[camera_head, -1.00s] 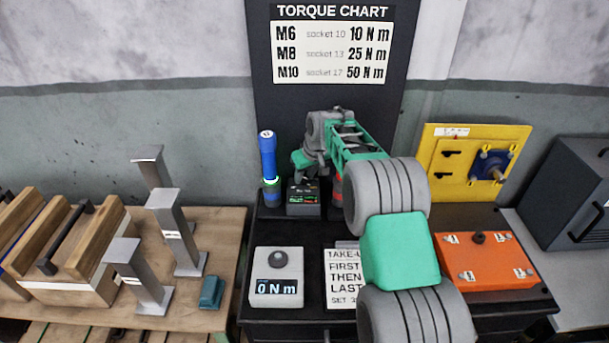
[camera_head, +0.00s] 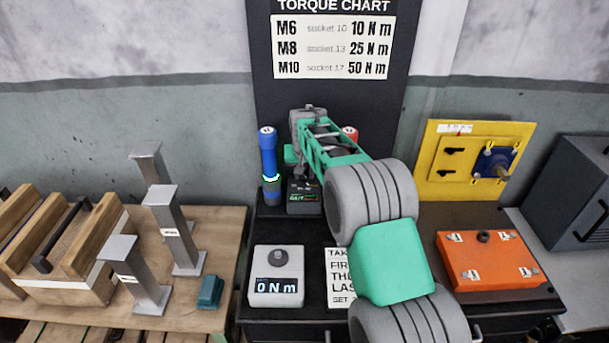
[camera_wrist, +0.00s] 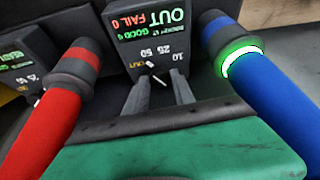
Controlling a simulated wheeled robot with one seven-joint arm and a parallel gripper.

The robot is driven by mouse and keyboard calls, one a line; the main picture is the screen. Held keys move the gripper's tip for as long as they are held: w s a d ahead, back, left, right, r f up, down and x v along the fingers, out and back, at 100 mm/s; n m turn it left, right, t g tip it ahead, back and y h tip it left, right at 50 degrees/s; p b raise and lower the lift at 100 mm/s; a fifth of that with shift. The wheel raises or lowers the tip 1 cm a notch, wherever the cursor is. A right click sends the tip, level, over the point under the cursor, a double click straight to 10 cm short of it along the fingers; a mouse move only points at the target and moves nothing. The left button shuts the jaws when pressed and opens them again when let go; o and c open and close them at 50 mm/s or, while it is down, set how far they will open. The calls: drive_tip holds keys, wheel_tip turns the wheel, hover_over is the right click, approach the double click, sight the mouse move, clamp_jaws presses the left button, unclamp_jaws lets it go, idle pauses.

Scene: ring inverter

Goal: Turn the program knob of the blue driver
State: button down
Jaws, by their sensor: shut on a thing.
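The blue driver (camera_head: 268,160) stands upright in the head view, with a lit green ring near its lower part. It also shows at the right of the wrist view (camera_wrist: 262,92). My gripper (camera_wrist: 160,88) is shut on this knob, one finger on each side. The fingers mostly cover the knob body.
The red driver (camera_wrist: 62,105) stands close on the other side, with a second controller box (camera_wrist: 30,60) next to it. A torque tester (camera_head: 277,275) reads 0 N m in front. An orange box (camera_head: 485,262) and a yellow panel (camera_head: 440,180) are to the right.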

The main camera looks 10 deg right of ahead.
drive_tip(key=shift+a+m+h, duration=0.15)
drive_tip(key=shift+m+h, duration=0.35)
drive_tip(key=shift+m, duration=0.7)
drive_tip(key=c, duration=1.1)
unclamp_jaws()
drive_tip(key=shift+o, duration=0.2)
drive_tip(key=b+v, duration=0.1)
drive_tip(key=v, duration=0.7)
drive_tip(key=shift+w, duration=0.1)
